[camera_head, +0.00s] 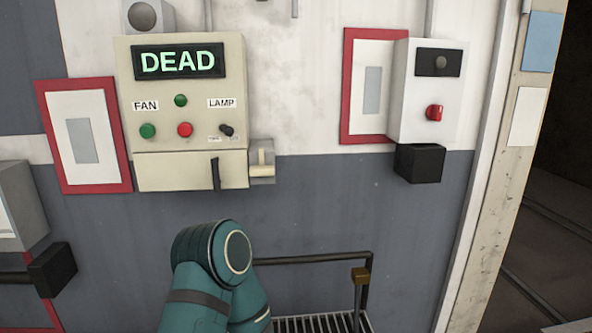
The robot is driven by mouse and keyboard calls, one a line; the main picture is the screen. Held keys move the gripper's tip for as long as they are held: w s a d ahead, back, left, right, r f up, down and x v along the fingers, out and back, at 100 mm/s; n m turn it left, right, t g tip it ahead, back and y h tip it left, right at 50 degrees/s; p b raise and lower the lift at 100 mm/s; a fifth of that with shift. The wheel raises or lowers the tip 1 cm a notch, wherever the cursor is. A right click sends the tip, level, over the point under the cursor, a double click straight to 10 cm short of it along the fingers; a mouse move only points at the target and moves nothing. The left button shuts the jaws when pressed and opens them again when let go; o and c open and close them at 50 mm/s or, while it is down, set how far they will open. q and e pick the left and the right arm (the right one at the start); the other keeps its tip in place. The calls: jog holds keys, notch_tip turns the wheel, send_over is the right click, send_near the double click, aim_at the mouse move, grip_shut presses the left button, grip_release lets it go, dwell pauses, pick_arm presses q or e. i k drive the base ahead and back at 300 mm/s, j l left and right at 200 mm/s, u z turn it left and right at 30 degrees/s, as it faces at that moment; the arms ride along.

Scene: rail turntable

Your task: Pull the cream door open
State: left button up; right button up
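The cream door (175,171) appears to be the lower front panel of a cream control box (130,110) on the wall. It looks shut, and a black upright handle (215,173) is on its right part. The box above carries a lit "DEAD" display (179,62), FAN and LAMP labels, green and red buttons and a black switch. A grey block with a cream lever (262,160) is at the door's right side. A teal arm of mine rises from the bottom, below the door. Neither gripper shows in this view.
A white box with a red knob (434,112) and a black block (419,163) below it are to the right. A dark rail (312,260) and slatted grate (318,323) are below. A grey box (20,205) is at left, a dark doorway (560,200) at far right.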

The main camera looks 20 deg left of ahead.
aim_at(216, 169)
jog(key=u, duration=1.45)
